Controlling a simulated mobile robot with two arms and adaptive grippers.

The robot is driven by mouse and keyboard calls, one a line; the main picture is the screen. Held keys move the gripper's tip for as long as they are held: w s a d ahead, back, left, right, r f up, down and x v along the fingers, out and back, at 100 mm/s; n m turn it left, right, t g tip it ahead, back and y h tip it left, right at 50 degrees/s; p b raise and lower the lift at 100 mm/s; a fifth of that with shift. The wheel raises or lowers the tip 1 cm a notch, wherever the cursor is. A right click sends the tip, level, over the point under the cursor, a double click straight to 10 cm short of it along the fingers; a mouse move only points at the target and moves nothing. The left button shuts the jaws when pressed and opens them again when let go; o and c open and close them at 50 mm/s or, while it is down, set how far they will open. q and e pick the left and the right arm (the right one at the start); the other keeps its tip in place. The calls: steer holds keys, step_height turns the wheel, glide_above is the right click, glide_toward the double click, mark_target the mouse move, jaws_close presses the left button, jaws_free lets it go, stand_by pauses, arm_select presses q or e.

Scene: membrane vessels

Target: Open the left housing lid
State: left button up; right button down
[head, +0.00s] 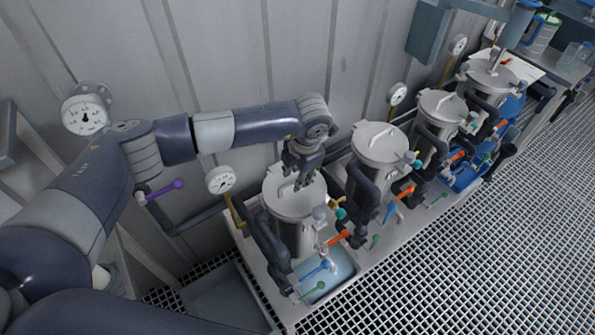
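The left housing (292,236) is a steel cylinder at the front left end of a row of similar vessels. Its round grey lid (281,203) sits flat on top and looks closed. My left arm reaches in from the left, and my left gripper (302,180) points down at the middle of the lid. Its fingers are at or just above the lid's handle, which they mostly hide. I cannot tell whether the fingers are shut on the handle. My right gripper is not in view.
More lidded vessels (379,145) stand in a row to the right, with dark pipes and coloured valve levers (336,239) in front. Pressure gauges (220,180) stand along the corrugated wall behind. A blue-lined basin (338,268) lies below the left housing. The grating floor (480,250) is clear.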

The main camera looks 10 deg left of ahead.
arm_select(q)
jaws_close()
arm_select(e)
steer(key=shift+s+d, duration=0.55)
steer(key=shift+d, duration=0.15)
arm_select(q)
steer(key=shift+w+a, duration=0.1)
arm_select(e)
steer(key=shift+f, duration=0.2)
